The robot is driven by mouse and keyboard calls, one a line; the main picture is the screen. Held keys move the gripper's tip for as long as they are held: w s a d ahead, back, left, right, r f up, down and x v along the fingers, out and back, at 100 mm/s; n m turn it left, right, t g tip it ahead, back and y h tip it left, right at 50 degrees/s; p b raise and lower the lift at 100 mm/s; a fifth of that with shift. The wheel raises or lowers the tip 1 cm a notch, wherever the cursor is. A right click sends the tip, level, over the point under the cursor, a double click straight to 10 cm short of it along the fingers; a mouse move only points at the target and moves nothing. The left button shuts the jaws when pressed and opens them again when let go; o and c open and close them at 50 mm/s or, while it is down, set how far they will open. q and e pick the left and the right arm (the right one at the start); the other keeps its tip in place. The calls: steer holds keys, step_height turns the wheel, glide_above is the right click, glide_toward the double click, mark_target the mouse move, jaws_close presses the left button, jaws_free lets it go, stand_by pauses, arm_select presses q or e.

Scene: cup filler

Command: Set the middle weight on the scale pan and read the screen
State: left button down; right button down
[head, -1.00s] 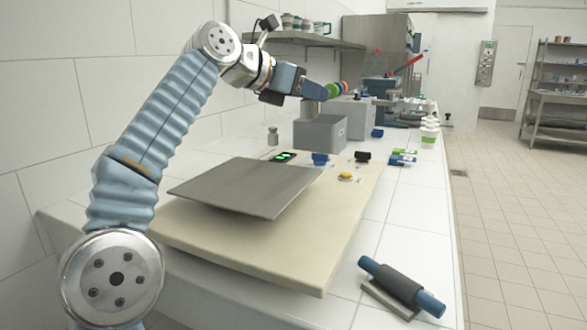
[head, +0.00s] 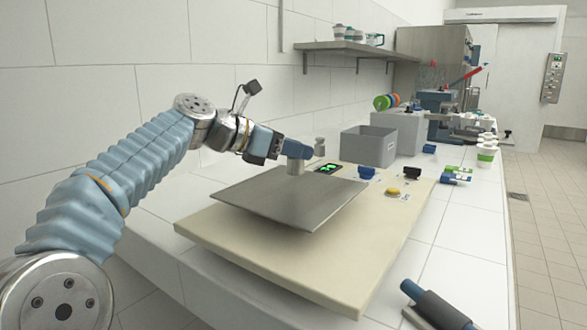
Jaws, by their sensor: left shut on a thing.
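My left gripper (head: 298,152) is shut on a grey metal weight (head: 296,168) and holds it upright at the back part of the scale pan (head: 285,200). I cannot tell whether the weight's base touches the pan. The pan is a flat grey plate on a cream board. The scale's screen (head: 328,168) is a small dark panel with lit green digits behind the pan; they are too small to read. Another grey weight (head: 320,148) stands behind the screen, partly hidden by the gripper.
The cream board (head: 350,270) lies on a white tiled counter. A grey open box (head: 368,148) stands behind it. A yellow button (head: 393,191) and small blue and black parts lie to the right.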

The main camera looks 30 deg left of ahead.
mark_target(292, 164)
arm_select(q)
step_height(292, 164, down, 3)
steer(key=shift+s+a+f+b, duration=0.1)
steer(key=shift+a+f+b, duration=0.1)
steer(key=shift+b, duration=0.3)
steer(key=shift+r, duration=0.1)
steer(key=c, duration=0.8)
jaws_free()
steer(key=shift+s, duration=0.1)
steer(key=v, duration=1.1)
steer(key=shift+s+a+r, duration=0.15)
steer(key=shift+s, duration=0.2)
